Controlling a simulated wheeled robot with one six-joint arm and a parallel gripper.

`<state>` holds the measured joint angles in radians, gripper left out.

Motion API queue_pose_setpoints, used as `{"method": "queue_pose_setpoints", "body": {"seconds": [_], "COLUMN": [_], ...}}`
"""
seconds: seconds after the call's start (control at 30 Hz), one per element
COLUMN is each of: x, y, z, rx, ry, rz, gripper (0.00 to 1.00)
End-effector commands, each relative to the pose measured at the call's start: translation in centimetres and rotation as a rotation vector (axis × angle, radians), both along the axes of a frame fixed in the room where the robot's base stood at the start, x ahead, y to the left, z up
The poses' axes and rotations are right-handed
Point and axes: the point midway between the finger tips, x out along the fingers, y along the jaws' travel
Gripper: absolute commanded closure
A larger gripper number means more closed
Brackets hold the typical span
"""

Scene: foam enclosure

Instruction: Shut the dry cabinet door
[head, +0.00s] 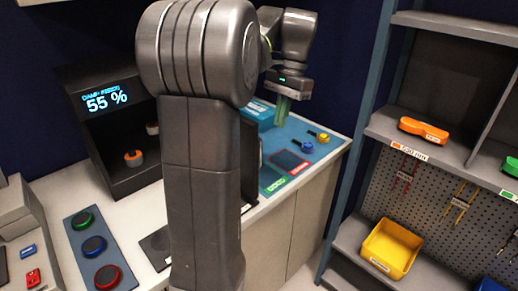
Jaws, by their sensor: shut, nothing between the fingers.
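The dry cabinet (118,150) is a black box on the white counter at the left, with a lit display (104,100) reading 55 %. Its front is open and orange-topped items (133,157) show inside. A dark upright panel (249,160), which looks like its door standing swung open, shows just right of my arm. My arm hides the cabinet's right side and most of the panel. My gripper (283,110) is shut and empty, pointing down, right of and a little above the panel. I cannot tell whether it touches the panel.
Green, blue and red round buttons (94,246) sit on a blue plate at the front left. A blue mat (320,140) with small knobs lies on the counter at right. A shelf rack (350,150) with an orange item and yellow bin (390,249) stands right.

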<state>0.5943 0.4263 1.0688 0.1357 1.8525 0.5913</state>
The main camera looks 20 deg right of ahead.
Motion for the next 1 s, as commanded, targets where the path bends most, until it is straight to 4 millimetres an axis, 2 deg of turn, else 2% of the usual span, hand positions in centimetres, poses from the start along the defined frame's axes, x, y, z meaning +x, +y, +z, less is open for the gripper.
{"method": "queue_pose_setpoints", "body": {"seconds": [0.43,0.7,1.0], "x": [-0.9,-2.3,-2.5], "y": [2.1,5.2,5.7], "z": [-8.9,-8.6,-8.7], "rx": [0.001,-0.001,-0.001], "ry": [0.002,-0.001,-0.001], "rz": [0.000,0.002,0.000], "gripper": [1.00,1.00,1.00]}}
